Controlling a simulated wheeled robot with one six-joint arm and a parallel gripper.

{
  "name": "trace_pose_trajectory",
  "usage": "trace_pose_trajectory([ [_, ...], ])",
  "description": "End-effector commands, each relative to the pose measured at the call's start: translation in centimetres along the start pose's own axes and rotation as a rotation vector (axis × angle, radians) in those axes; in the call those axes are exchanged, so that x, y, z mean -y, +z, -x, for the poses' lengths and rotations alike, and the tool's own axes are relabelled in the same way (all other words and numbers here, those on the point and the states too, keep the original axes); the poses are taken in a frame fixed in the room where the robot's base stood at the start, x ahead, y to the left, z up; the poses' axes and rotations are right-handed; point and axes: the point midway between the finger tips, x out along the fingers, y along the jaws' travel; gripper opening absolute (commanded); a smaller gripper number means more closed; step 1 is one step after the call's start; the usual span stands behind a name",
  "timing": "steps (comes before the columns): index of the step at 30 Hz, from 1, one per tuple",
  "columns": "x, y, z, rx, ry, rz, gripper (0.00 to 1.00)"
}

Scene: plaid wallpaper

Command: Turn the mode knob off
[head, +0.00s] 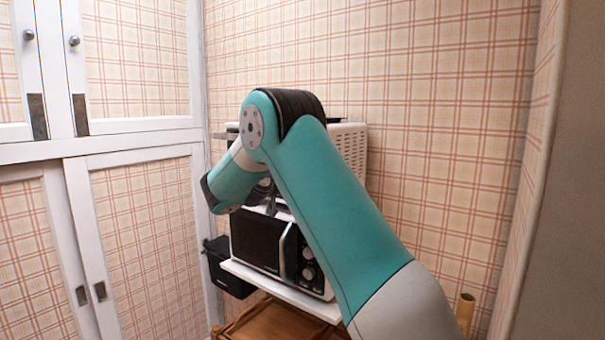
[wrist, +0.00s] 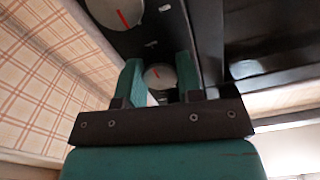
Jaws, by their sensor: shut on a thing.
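A second silver knob (wrist: 115,12) with a red mark is on the same panel, farther up in the picture and clear of the fingers. No label tells me which is the mode knob. In the head view, my fingertips cannot be made out, and my arm covers part of the appliances.
A black-fronted microwave (head: 258,241) with silver knobs (head: 308,272) stands on a white shelf (head: 280,290). A pale appliance (head: 350,150) is above it, partly behind my arm. A black box (head: 228,270) is at left, near white-framed cupboard doors (head: 130,215). A wooden tray (head: 270,325) lies below.

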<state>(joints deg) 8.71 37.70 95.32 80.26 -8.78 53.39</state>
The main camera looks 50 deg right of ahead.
Motion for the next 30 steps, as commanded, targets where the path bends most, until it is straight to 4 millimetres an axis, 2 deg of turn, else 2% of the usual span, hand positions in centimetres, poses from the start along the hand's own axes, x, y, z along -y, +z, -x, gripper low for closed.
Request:
trace_pose_trajectory([
  [11,0.11,-0.09,0.45,-0.003,-0.004,0.094,0.1],
  [30,0.16,-0.28,0.53,-0.005,-0.004,0.665,0.1],
])
